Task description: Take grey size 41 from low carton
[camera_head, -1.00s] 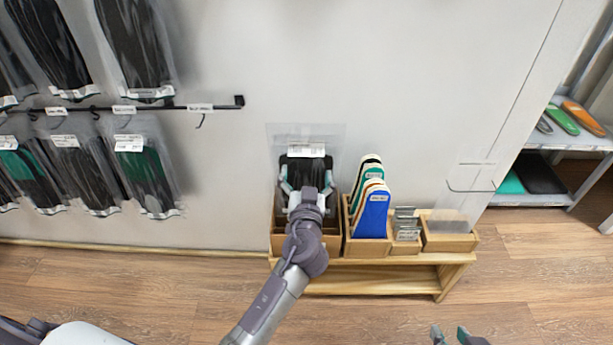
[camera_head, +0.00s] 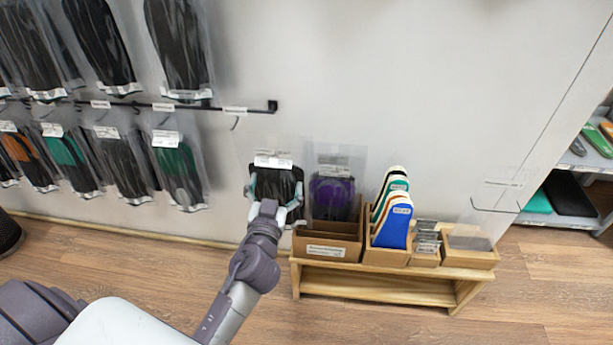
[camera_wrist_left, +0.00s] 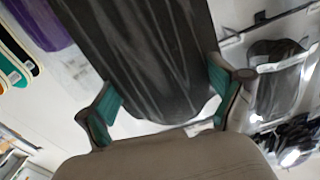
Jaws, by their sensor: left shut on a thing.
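My left gripper (camera_head: 275,193) is shut on a dark grey insole pack (camera_head: 276,179) in a clear bag with a white label. It holds the pack up, left of the low carton (camera_head: 328,245) on the wooden bench. In the left wrist view the grey pack (camera_wrist_left: 150,55) lies between the green finger pads of the gripper (camera_wrist_left: 165,105). A purple and black pack (camera_head: 332,197) stands upright in the carton. The size print is too small to read. My right gripper is not in view.
Coloured sample insoles (camera_head: 393,215) stand in a wooden holder right of the carton. Small wooden boxes (camera_head: 470,257) sit at the bench's right end. Several bagged packs hang from the wall rail (camera_head: 190,107) at left. Open floor lies in front.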

